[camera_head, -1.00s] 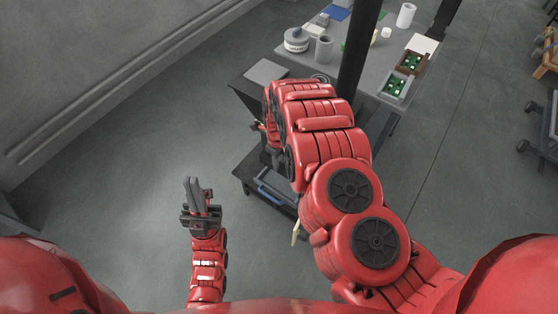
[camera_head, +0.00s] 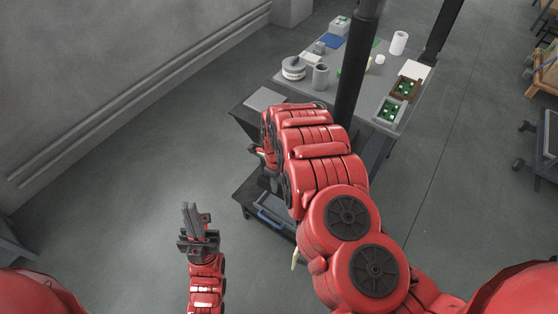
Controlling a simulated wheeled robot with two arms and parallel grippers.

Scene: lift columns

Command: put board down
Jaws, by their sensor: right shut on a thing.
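My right gripper (camera_head: 259,152) is mostly hidden behind my own red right arm, at the near left edge of the dark stand. A thin pale sliver at it may be the edge of the board it is shut on; the rest of the board is hidden. My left gripper (camera_head: 196,222) is over open floor at the lower left, fingers pointing up the picture, with nothing seen in it. Its fingers look close together, but I cannot tell whether they are fully shut.
A dark stand (camera_head: 241,117) carries a flat grey plate (camera_head: 266,98) and has a lower shelf (camera_head: 245,197). Behind it, a grey table (camera_head: 343,88) holds a round pot (camera_head: 293,68), a grey cup (camera_head: 320,76) and crates with green items (camera_head: 389,110). Floor at left is clear.

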